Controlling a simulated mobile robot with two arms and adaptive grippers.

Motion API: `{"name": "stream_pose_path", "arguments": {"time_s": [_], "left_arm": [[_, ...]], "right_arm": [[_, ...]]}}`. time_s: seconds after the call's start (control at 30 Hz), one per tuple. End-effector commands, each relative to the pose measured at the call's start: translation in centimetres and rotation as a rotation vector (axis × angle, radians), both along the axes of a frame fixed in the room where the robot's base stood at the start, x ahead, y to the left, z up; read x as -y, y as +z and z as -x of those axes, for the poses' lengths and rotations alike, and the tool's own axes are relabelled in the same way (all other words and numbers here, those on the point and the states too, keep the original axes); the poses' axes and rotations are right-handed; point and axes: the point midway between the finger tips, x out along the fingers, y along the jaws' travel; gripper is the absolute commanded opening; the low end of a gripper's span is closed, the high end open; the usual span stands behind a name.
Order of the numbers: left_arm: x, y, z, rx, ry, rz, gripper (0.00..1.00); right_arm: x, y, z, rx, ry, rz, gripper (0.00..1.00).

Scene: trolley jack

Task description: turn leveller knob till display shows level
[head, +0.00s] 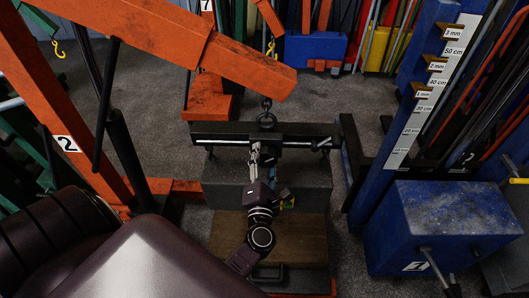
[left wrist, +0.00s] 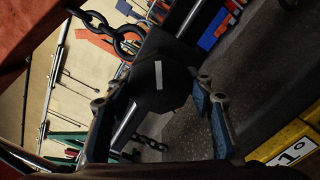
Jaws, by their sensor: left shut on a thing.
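The leveller (head: 220,133) is a dark bar hanging from the crane's hook and chain, with a bright screw rod along it. My left gripper (head: 254,160) comes up from below to the bar's middle. In the left wrist view, my left gripper (left wrist: 155,100) has its fingers on either side of a dark, faceted knob (left wrist: 157,86) with a white mark, and is shut on it. A yellow display (left wrist: 292,150) is cut off at the lower right there and reads about 1°. The knob is mostly hidden in the head view. My right gripper is not in view.
The orange crane boom (head: 215,50) slopes down over the leveller, and its chain (head: 266,105) stands close behind my gripper. A grey block (head: 225,185) is below, above a wooden board (head: 225,235). A blue stand with a height scale (head: 430,90) is at right.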

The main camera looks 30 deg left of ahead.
Motion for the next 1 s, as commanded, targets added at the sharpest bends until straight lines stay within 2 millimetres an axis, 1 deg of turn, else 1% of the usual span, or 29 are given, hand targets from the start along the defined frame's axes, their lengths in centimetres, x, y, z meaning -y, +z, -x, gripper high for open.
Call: {"name": "stream_pose_path", "arguments": {"time_s": [0.03, 0.5, 0.8, 1.0], "left_arm": [[0.0, 0.4, -0.1, -0.024, -0.001, -0.036, 0.25], [0.0, 0.6, -0.1, -0.255, -0.001, -0.415, 0.25], [0.1, 0.6, -0.1, -0.382, -0.001, -0.624, 0.25], [0.1, 0.6, -0.2, -0.439, -0.001, -0.720, 0.25]], "right_arm": [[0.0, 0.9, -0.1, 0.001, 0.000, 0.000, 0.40], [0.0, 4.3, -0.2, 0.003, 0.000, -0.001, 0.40], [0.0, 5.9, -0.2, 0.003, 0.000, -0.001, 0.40], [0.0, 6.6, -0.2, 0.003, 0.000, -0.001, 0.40]]}}
